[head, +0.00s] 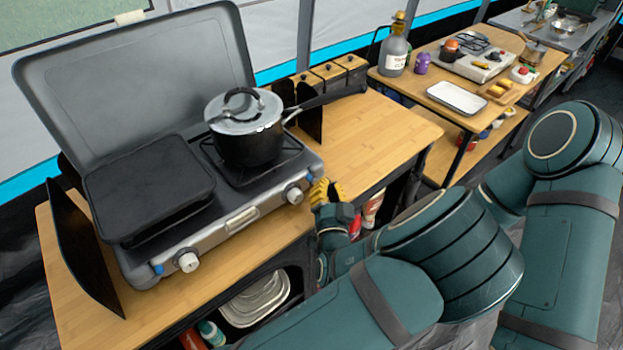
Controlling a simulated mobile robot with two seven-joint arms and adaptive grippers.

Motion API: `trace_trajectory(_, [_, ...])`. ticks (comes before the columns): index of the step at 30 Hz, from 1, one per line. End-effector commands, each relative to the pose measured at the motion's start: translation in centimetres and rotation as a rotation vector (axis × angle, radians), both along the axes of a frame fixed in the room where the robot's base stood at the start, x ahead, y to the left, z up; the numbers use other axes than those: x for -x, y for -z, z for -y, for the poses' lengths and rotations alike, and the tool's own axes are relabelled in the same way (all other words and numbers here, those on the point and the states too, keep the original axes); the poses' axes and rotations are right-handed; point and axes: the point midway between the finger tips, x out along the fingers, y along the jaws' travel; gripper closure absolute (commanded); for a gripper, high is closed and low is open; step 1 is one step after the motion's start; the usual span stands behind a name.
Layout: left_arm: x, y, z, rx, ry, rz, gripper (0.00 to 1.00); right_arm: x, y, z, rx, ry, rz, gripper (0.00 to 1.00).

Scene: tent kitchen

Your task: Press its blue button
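A grey two-burner camp stove (222,232) with its lid up stands on the wooden table. A small blue button (157,269) is on its front left corner, left of a white knob (187,262). A second small blue spot (317,167) shows at the stove's front right corner, near the right knob (294,195). My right gripper is not in view.
A lidded black pot (248,140) sits on the right burner, its handle pointing right. A black griddle (148,188) covers the left. Dark upright panels (80,245) flank the stove. The tabletop (385,133) right of the stove is mostly clear. A second table holds a tray (457,98).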

Motion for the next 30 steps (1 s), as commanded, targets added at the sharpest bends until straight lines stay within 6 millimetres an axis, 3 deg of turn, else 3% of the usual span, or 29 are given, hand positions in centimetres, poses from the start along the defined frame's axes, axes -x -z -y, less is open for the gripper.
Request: trace_trajectory(30, [-0.62,-0.01,-0.63,0.000,0.000,0.000,1.00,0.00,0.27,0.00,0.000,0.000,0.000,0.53])
